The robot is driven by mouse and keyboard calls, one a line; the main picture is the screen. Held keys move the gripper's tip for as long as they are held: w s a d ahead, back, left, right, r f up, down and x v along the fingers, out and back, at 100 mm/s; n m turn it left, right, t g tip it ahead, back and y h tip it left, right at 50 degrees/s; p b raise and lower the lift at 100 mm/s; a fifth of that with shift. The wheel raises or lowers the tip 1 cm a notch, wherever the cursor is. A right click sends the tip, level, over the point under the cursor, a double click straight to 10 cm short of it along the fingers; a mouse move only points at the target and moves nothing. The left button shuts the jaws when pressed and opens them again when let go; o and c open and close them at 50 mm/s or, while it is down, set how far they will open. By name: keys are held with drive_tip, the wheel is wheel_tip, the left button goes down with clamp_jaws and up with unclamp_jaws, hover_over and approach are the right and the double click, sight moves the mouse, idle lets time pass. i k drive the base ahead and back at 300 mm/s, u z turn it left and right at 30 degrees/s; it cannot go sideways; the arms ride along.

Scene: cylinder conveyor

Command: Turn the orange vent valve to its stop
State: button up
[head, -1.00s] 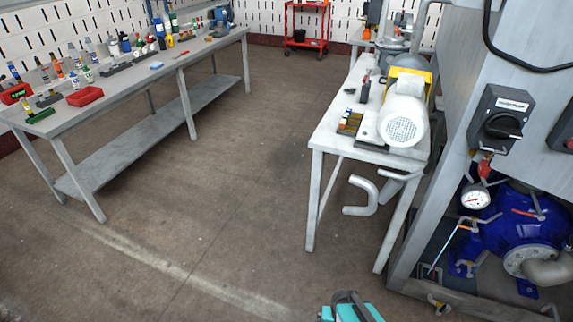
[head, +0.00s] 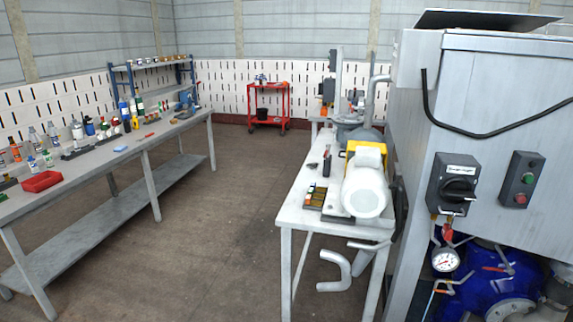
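A blue pump (head: 490,293) sits low at the right edge, partly cut off by the bottom of the head view. A small red-orange lever (head: 494,268) shows on top of it. A red handle (head: 447,234) sits above a round pressure gauge (head: 445,260) on thin piping left of the pump. A thin orange part (head: 436,290) shows below the gauge. I cannot tell which of these, if any, is the orange vent valve, nor its turn position. My gripper is not in view.
A grey cabinet with a black rotary switch (head: 457,190) and a push-button box (head: 520,180) stands above the pump. A metal table with a white motor (head: 365,190) is left of it. A long workbench (head: 95,160) stands at left. The floor between (head: 225,220) is clear.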

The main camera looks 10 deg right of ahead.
sight(451, 292)
drive_tip(key=u, duration=0.8)
drive_tip(key=k, duration=0.85)
drive_tip(key=z, duration=0.75)
drive_tip(key=i, duration=1)
